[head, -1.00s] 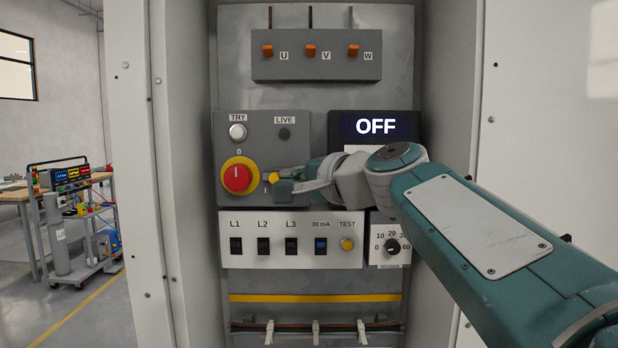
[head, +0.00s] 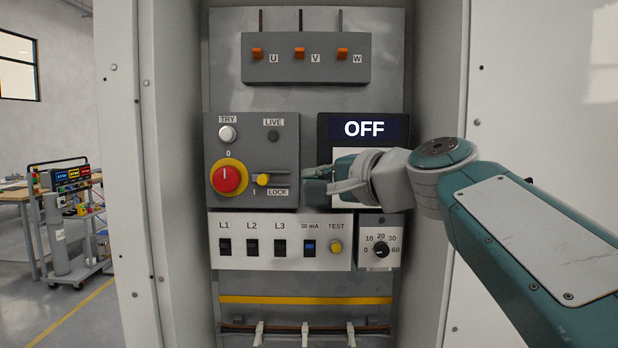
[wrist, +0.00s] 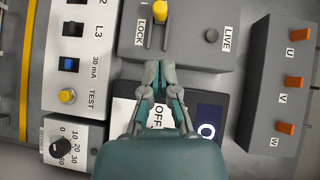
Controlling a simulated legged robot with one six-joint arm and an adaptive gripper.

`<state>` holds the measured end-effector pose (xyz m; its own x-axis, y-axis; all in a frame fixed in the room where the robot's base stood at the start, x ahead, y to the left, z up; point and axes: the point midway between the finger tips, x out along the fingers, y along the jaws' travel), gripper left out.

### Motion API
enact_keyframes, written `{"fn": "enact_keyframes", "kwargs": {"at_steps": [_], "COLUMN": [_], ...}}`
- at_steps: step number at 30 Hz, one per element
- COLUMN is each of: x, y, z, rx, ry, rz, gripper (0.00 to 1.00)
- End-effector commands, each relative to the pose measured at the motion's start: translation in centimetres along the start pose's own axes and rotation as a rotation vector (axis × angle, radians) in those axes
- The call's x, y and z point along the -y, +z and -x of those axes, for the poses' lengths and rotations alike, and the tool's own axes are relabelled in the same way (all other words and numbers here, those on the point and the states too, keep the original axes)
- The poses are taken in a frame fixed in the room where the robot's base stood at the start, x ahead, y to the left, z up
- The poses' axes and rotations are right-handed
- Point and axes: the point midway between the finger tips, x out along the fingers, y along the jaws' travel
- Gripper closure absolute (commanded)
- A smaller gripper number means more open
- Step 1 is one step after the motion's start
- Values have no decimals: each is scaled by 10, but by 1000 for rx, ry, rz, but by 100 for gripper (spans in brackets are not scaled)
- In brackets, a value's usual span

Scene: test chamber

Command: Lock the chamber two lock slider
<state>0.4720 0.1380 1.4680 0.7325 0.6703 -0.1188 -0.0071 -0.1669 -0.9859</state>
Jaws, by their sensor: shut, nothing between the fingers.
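The lock slider is a small yellow knob (head: 263,180) on a short horizontal slot, above the LOCK label (head: 277,192). In the head view it sits at the slot's left part, just right of the red rotary knob (head: 229,180) on its yellow ring. My gripper (head: 306,186) is shut and empty, apart from the slider and to its right. In the wrist view the yellow slider knob (wrist: 160,11) is at the top, beyond my shut fingertips (wrist: 159,64). The LOCK label (wrist: 140,32) is beside it.
The OFF display (head: 364,128) is behind and above my gripper. Below are several breaker switches (head: 252,248), a yellow TEST button (head: 336,247) and a dial (head: 381,249). Orange U, V, W levers (head: 300,54) are above. Cabinet walls (head: 440,80) stand on both sides.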

Motion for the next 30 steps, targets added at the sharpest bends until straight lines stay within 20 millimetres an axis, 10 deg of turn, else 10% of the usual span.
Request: {"fn": "enact_keyframes", "kwargs": {"at_steps": [8,22,26,30], "x": [-1,-4,-43,-123], "y": [-12,-2,8,30], "z": [52,52,58,78], "rx": [-8,-4,-11,-2], "ry": [-7,9,121,352], "rz": [-8,4,68,219], "gripper": [100,100,100,100]}}
